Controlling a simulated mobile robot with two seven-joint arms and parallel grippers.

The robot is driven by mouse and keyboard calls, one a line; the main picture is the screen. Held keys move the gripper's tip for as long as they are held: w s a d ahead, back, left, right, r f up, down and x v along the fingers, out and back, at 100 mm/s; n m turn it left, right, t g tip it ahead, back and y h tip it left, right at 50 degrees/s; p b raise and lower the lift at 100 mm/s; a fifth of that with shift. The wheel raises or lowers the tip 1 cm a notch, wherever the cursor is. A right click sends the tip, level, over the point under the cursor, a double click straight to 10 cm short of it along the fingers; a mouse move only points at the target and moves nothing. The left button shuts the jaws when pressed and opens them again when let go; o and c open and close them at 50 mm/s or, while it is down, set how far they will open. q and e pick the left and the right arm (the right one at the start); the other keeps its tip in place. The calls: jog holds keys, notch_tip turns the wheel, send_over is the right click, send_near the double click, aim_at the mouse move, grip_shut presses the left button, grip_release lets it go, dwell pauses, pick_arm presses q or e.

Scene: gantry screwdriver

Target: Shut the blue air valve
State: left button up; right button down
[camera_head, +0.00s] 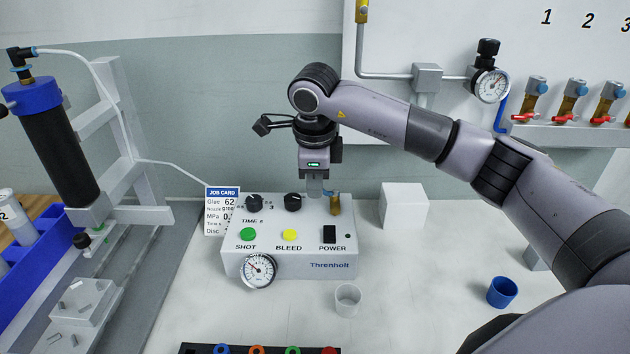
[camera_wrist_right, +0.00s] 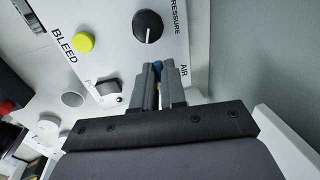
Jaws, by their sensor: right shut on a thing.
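The air valve shows as a brass body (camera_head: 335,207) on the top right of the white Threnholt control box (camera_head: 285,270). My right gripper (camera_head: 316,190) reaches down to it from above. In the right wrist view, the blue valve handle (camera_wrist_right: 158,66) shows between the fingertips of my right gripper (camera_wrist_right: 160,76), next to the AIR label. The fingers are shut on the handle and cover most of it. How far the handle is turned cannot be told. My left gripper is not in view.
Two black knobs (camera_head: 292,202) stand left of the gripper. A job card (camera_head: 221,212) stands at the box's left, a white block (camera_head: 403,206) at its right. A clear cup (camera_head: 348,299) and a blue cup (camera_head: 502,292) stand on the table, with free room between them.

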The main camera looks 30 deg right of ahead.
jog(key=c, duration=1.2)
grip_release()
jog(key=r, duration=0.4)
jog(key=s+r, duration=0.1)
jog(key=r, duration=0.2)
jog(key=shift+a+r, duration=0.1)
jog(key=shift+a, duration=0.2)
jog(key=shift+s, duration=0.1)
